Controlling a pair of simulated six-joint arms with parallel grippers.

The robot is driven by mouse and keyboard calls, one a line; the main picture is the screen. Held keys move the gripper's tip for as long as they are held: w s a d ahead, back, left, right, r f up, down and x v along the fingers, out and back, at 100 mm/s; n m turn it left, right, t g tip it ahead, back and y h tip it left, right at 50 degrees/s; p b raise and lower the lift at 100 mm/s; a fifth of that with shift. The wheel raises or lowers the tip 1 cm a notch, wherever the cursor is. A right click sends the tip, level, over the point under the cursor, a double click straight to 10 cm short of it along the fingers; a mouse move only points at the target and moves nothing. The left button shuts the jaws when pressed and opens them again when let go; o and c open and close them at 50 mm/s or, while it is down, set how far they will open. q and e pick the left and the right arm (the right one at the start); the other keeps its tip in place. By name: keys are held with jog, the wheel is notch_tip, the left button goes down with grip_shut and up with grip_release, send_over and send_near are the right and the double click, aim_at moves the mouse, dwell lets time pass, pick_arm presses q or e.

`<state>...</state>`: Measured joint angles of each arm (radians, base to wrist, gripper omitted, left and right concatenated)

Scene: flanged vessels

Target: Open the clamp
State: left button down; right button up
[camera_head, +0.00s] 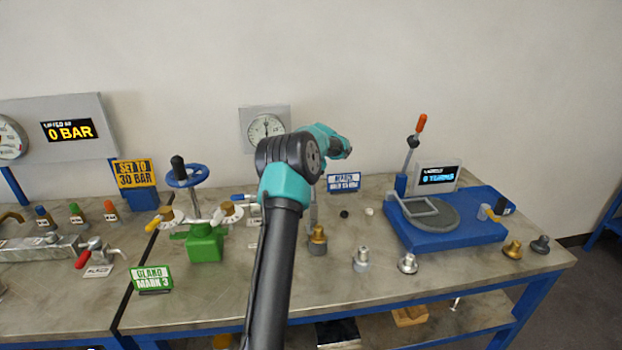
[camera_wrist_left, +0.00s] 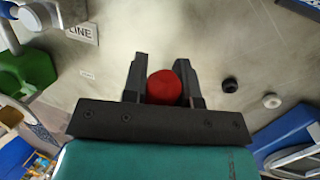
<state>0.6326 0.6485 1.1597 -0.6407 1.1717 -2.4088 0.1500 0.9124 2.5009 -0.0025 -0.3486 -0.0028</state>
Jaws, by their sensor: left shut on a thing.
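My left gripper (camera_wrist_left: 163,85) is shut on a round red knob or handle end (camera_wrist_left: 164,87), seen end-on between the two dark fingers in the left wrist view. What the red thing belongs to is hidden below it. In the head view my own arm covers the gripper and the red thing. A blue fixture (camera_head: 445,236) stands at the right of the bench, with a grey round plate (camera_head: 432,215) and a raised lever with an orange grip (camera_head: 421,123). I cannot tell which part is the clamp. My right gripper is not in view.
A green valve body (camera_head: 205,243) with a blue handwheel (camera_head: 187,176) stands left of my arm. Small black (camera_head: 344,214) and white (camera_head: 369,211) pieces lie on the bench. Brass (camera_head: 317,236) and silver (camera_head: 408,263) fittings stand near the front. A gauge (camera_head: 266,128) is at the back.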

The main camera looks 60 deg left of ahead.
pick_arm(q)
jog(key=shift+f, duration=0.15)
jog(key=c, duration=0.9)
grip_release()
jog(key=v, duration=1.7)
jog(key=shift+d+r, duration=0.15)
jog(key=shift+r, duration=0.05)
jog(key=shift+w, duration=0.15)
